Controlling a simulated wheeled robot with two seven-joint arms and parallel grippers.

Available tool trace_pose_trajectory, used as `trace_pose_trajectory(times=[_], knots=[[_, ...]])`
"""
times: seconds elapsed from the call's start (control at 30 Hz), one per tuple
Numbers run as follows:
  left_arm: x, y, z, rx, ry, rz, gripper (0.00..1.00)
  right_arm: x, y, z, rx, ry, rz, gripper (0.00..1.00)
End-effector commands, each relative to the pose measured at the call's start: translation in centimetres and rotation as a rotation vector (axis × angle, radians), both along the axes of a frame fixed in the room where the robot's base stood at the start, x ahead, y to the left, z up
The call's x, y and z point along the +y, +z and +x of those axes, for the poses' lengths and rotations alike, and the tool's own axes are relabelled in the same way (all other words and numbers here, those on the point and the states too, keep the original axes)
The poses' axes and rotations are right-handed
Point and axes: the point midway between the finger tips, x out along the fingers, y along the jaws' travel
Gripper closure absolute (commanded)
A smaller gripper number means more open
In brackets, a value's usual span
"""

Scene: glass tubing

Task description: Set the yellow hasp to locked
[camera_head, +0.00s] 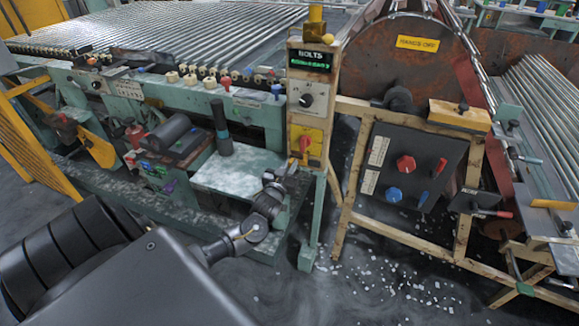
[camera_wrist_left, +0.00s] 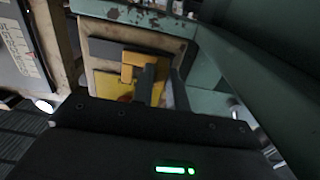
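A yellow plate with the hasp (camera_head: 314,149) is on the tan post below the BOLTS display, with a red handle on its left side. In the left wrist view the yellow hasp (camera_wrist_left: 142,63) shows as a bent yellow bar in front of a dark strip and a yellow plate. A little red shows low on that plate. My left gripper (camera_head: 288,172) is just left of the post, slightly below the hasp. In the left wrist view a dark finger (camera_wrist_left: 147,84) overlaps the yellow parts; contact and finger gap cannot be made out. My right gripper is out of view.
A grey knob panel (camera_head: 313,98) is above the hasp. A pale shelf (camera_head: 225,178) and a dark upright cylinder (camera_head: 221,128) are left of my gripper. A dark control panel (camera_head: 405,180) with red and blue knobs stands right of the post. The front floor is open, littered with chips.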

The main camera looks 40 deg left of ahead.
Motion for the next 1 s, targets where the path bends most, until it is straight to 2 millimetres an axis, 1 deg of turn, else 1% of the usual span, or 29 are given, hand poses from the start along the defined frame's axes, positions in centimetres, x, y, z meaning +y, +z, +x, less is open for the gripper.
trace_pose_trajectory(times=[0.03, 0.1, 0.37, 0.47, 0.53, 0.6, 0.63, 0.87, 0.9, 1.0], knots=[[0.0, 0.0, 0.0, 0.000, 0.000, 0.000, 0.92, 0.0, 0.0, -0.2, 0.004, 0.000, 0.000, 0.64], [0.0, 0.0, 0.0, 0.000, 0.000, 0.000, 1.00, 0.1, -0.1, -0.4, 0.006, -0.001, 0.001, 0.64], [0.0, 0.0, 0.0, 0.000, 0.000, 0.000, 1.00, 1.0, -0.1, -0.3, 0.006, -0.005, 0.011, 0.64], [-0.6, 0.1, 0.2, -0.001, 0.000, -0.002, 1.00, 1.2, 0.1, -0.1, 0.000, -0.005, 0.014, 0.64], [-1.5, 0.1, 0.5, -0.002, 0.000, -0.005, 1.00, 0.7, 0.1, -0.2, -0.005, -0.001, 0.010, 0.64], [-2.4, 0.2, 0.8, -0.003, 0.000, -0.005, 1.00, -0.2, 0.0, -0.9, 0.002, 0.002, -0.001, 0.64], [-2.6, 0.1, 0.9, -0.002, 0.000, -0.003, 1.00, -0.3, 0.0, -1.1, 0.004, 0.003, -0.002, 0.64], [-2.9, 0.0, 1.1, -0.001, -0.006, -0.001, 1.00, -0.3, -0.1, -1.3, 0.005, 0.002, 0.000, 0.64], [-3.0, 0.0, 1.1, -0.001, -0.007, -0.001, 0.86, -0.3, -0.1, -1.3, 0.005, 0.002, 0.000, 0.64], [-2.9, 0.0, 1.1, -0.001, -0.006, -0.001, 0.73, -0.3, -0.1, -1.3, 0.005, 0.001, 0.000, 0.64]])
